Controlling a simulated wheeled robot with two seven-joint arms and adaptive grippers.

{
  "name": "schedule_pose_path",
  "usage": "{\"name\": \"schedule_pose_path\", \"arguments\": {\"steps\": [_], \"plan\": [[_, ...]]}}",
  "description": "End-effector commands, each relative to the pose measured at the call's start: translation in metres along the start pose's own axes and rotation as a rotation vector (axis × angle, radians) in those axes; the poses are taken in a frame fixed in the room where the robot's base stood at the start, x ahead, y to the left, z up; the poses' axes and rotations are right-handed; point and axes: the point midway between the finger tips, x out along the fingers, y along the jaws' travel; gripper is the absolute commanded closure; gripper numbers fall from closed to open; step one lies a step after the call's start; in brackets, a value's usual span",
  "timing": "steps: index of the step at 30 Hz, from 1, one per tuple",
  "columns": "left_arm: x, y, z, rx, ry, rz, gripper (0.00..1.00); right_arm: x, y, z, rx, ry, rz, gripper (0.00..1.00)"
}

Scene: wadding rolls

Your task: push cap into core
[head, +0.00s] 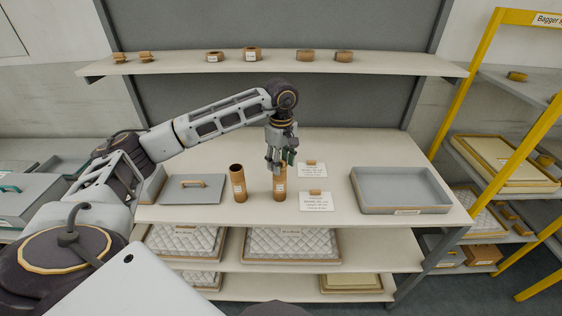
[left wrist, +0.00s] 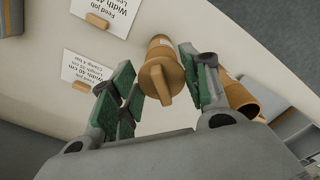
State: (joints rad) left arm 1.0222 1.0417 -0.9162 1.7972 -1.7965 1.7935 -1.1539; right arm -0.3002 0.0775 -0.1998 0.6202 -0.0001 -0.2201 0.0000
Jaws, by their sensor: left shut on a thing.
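My left gripper (head: 281,160) points down over the table and is shut on the cap (left wrist: 163,80), a tan round plug with a raised tab. In the left wrist view its green-padded fingers (left wrist: 158,62) stand on either side of the cap. A brown tube core (head: 279,189) with a white label stands upright straight below the gripper. The cap is at this core's top end; how deep it sits cannot be told. A second upright core (head: 238,183) with an open top stands to the left, and also shows in the left wrist view (left wrist: 241,99). My right gripper is not in view.
Two white cards (head: 317,203) stand to the right, then an empty grey tray (head: 401,205). An upper shelf (head: 275,64) holds small rolls. Yellow racking (head: 498,120) stands at the right.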

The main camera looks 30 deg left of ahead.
Motion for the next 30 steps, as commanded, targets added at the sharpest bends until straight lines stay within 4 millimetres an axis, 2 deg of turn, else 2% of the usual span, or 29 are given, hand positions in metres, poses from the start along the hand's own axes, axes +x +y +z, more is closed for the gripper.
{"name": "schedule_pose_path", "arguments": {"steps": [11, 12, 13, 23, 30], "plan": [[0.0051, -0.0001, -0.0001, 0.0, 0.0, 0.0, 0.65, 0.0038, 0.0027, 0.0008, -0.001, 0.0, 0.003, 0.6], [0.0047, 0.0, -0.0001, 0.0, 0.0, 0.0, 0.48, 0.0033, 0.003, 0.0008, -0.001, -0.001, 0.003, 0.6], [0.0046, 0.0, -0.0001, 0.0, 0.0, 0.0, 0.45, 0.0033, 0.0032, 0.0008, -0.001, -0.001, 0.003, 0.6], [0.0041, -0.0001, -0.0001, 0.0, 0.0, 0.0, 0.45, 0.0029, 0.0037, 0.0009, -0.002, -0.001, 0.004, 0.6], [-0.0044, 0.0, -0.0001, 0.0, 0.0, 0.0, 0.45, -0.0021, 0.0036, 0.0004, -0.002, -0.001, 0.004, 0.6]]}}
